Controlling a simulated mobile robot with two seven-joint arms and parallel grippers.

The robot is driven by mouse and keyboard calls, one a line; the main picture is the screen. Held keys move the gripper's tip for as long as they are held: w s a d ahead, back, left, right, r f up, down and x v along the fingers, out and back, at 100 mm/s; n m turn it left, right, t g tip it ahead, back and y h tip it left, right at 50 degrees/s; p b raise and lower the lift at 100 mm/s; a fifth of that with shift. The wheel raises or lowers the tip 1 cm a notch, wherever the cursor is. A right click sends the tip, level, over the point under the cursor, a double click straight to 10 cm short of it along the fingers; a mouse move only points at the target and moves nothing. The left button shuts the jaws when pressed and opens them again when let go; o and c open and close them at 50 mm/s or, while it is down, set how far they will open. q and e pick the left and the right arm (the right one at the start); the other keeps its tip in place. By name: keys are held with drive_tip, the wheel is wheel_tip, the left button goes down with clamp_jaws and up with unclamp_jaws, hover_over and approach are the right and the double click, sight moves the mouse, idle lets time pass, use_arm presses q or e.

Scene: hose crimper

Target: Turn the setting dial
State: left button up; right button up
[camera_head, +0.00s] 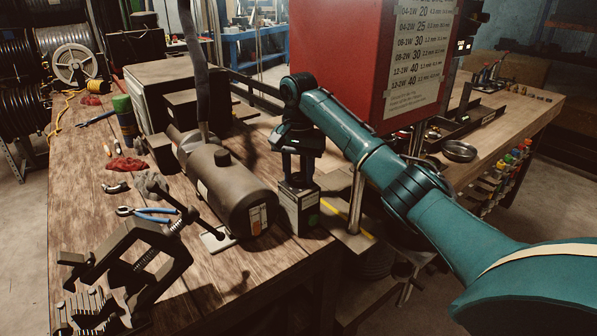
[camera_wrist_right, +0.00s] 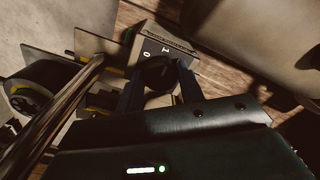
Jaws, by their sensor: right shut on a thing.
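The setting dial (camera_wrist_right: 154,70) is a dark round knob on top of a small dark control box (camera_head: 299,208) at the table's right edge. In the wrist view the box's top face (camera_wrist_right: 160,48) shows white "0" and "1" marks beside the dial. My right gripper (camera_head: 299,174) points down over the box from above. In the wrist view its two fingers (camera_wrist_right: 160,82) stand on either side of the dial and are shut on it. The gripper hides most of the dial in the head view. My left gripper is not in view.
A brown motor cylinder (camera_head: 233,190) lies just left of the box. A red machine housing (camera_head: 345,60) with a settings chart (camera_head: 420,55) stands behind my right arm. A metal post (camera_head: 356,200) rises close to the box's right. Blue-handled pliers (camera_head: 150,212) lie on the wooden table (camera_head: 75,180).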

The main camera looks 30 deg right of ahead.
drive_tip(key=n, duration=0.4)
drive_tip(key=shift+d+r+n, duration=0.1)
drive_tip(key=shift+n, duration=2.1)
drive_tip(key=o, duration=1)
